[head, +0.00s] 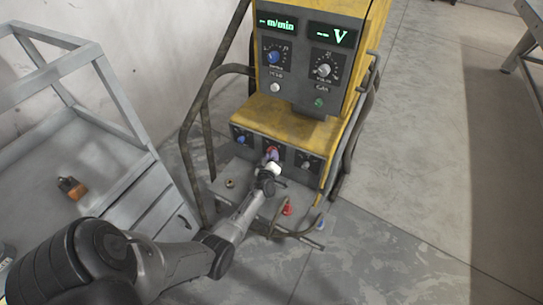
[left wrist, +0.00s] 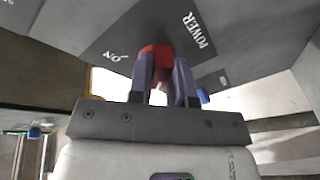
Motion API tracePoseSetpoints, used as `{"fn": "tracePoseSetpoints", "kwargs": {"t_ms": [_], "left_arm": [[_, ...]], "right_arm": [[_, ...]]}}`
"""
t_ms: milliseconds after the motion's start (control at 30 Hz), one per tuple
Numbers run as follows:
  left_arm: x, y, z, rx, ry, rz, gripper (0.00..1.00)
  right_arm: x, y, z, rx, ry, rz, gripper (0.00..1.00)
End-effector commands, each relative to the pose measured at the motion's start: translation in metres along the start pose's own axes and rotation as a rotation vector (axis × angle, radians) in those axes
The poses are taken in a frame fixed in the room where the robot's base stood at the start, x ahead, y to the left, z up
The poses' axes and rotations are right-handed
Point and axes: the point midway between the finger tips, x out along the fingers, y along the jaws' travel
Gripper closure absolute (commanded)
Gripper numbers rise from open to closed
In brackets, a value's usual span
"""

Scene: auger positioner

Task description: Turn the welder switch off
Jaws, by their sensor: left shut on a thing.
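The welder (head: 325,110) is a yellow and dark grey machine in the middle of the head view. Its red switch knob (head: 272,151) sits on the lower front panel, between a blue knob and a grey knob. My left gripper (head: 271,160) reaches up to this knob from below. In the left wrist view the two purple-grey fingers (left wrist: 166,75) are shut on the red switch knob (left wrist: 157,50). The words "POWER" and "ON" show on the dark panel beside it. The fingers hide part of the knob, so I cannot tell its exact setting. My right gripper is not in view.
A grey cart (head: 105,160) with an orange object (head: 70,188) on its shelf stands at the left. Dark tube rails (head: 190,125) flank the welder. Red and blue connectors stand at its base.

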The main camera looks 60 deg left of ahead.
Motion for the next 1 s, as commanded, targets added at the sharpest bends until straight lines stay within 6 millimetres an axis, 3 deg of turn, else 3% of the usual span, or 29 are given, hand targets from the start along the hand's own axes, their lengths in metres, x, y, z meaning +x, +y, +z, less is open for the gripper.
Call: {"fn": "tracePoseSetpoints", "kwargs": {"t_ms": [533,567,700,800,1000], "left_arm": [[-0.0005,-0.0005,0.0010,-0.020,-0.006,-0.005,1.00],[-0.0005,-0.0005,0.0010,-0.020,-0.006,-0.005,0.78],[-0.0004,-0.0004,0.0007,-0.019,-0.005,-0.005,0.65],[-0.0003,-0.0002,0.0005,-0.018,-0.005,-0.004,0.56],[-0.0001,0.0001,-0.0001,-0.017,-0.004,-0.004,0.56]], "right_arm": [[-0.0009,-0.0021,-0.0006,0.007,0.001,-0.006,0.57],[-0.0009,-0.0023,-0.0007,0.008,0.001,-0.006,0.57],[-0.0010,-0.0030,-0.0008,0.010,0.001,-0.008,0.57],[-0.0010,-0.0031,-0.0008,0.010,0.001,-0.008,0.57],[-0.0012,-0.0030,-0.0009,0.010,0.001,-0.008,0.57]]}}
